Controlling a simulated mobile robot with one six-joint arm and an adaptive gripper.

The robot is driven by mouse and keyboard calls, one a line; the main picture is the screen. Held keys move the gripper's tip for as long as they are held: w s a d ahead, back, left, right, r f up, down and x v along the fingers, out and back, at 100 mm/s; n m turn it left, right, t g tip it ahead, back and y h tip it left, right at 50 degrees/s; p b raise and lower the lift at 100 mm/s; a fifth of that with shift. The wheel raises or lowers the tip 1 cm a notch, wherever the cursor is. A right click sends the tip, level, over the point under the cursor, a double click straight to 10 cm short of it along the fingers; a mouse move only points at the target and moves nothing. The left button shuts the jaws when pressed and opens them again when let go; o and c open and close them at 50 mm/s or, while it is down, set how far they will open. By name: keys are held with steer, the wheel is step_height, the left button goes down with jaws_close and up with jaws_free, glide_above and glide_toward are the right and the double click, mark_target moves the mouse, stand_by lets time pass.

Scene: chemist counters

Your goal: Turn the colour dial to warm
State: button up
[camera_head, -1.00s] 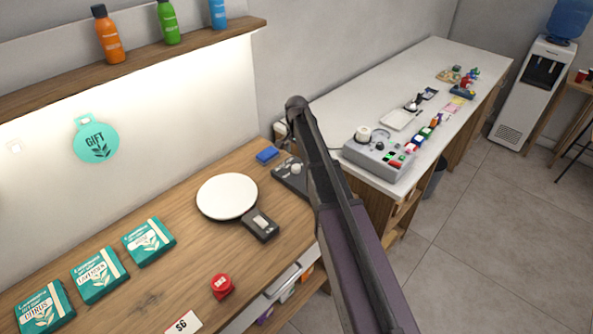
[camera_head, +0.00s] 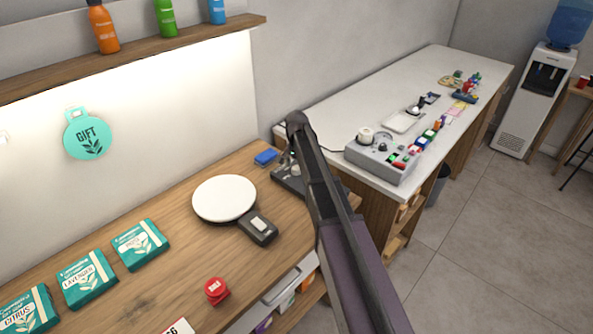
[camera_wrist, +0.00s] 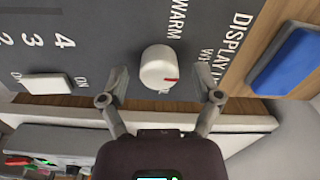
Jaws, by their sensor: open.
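The colour dial (camera_wrist: 160,68) is a white round knob with a red mark on its right side in the wrist view. It stands on a dark control panel (camera_wrist: 95,40), with the word WARM printed above it in the picture. My gripper (camera_wrist: 163,80) is open, with one finger to the left of the dial and one to the right. Gaps show between both fingers and the knob.
A white switch (camera_wrist: 47,83) marked ON is left of the dial, and a blue block (camera_wrist: 292,62) lies right of the panel. A white round plate (camera_head: 224,198), a black device (camera_head: 258,227) and a red item (camera_head: 216,290) stand on the wooden counter (camera_head: 150,290).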

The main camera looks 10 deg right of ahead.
stand_by(0.3)
jaws_close()
steer(key=shift+n, duration=0.5)
steer(key=n, duration=1)
steer(key=shift+n, duration=0.4)
stand_by(0.3)
jaws_free()
